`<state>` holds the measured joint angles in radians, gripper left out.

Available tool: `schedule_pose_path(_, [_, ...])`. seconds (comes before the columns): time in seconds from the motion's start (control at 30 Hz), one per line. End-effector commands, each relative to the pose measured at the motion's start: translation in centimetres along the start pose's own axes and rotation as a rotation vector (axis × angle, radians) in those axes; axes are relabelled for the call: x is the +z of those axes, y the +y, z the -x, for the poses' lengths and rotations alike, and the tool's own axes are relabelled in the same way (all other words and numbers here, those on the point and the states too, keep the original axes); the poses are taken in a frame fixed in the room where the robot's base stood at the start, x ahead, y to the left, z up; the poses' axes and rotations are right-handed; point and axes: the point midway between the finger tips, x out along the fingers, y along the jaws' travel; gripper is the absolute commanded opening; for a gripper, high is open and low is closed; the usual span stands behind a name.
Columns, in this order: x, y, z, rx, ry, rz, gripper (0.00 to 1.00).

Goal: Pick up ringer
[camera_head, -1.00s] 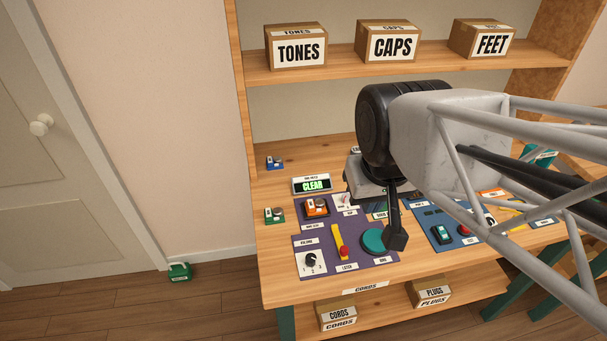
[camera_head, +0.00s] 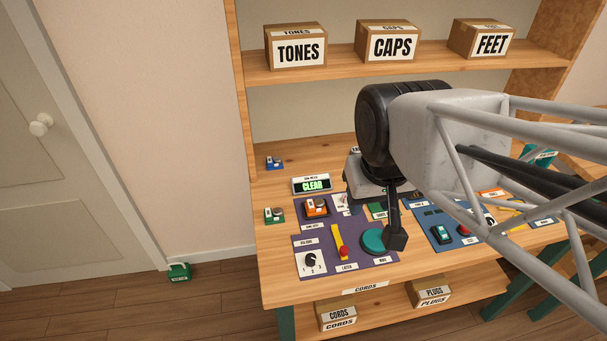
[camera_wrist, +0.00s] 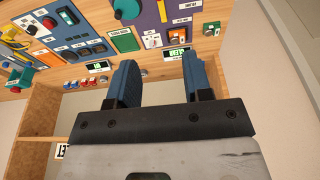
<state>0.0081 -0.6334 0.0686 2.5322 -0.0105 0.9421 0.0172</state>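No thing in view is readably marked as the ringer, so I cannot tell which it is. Candidates are small units with round tops: an orange one (camera_head: 317,207) on the purple panel, a green one (camera_head: 274,215) left of the panel and a blue one (camera_head: 275,162) behind it. The orange unit (camera_wrist: 180,33) and green unit (camera_wrist: 211,29) also show in the wrist view, beyond my fingers. My gripper (camera_wrist: 162,75) is open, with nothing visible between its blue fingers. In the head view my arm mostly hides it.
The purple panel (camera_head: 318,236) carries a dial, a yellow lever and a teal disc (camera_head: 373,241). A display reading CLEAR (camera_head: 312,185) stands behind it. A blue panel (camera_head: 424,217) lies to the right. Labelled boxes sit on the upper shelf (camera_head: 340,69). A green case (camera_head: 179,272) is on the floor.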

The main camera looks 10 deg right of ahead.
Motion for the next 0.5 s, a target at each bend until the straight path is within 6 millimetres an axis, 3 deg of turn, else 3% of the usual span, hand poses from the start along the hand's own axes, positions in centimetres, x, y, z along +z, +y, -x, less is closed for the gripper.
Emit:
schedule_pose_path(0.03, [0.0,0.0,0.0,0.0,0.0,0.0,0.54])
schedule_pose_path(0.27, [0.0,0.0,0.0,0.0,0.0,0.0,0.89])
schedule_pose_path(0.5, [0.0,0.0,0.0,0.0,0.0,0.0,0.89])
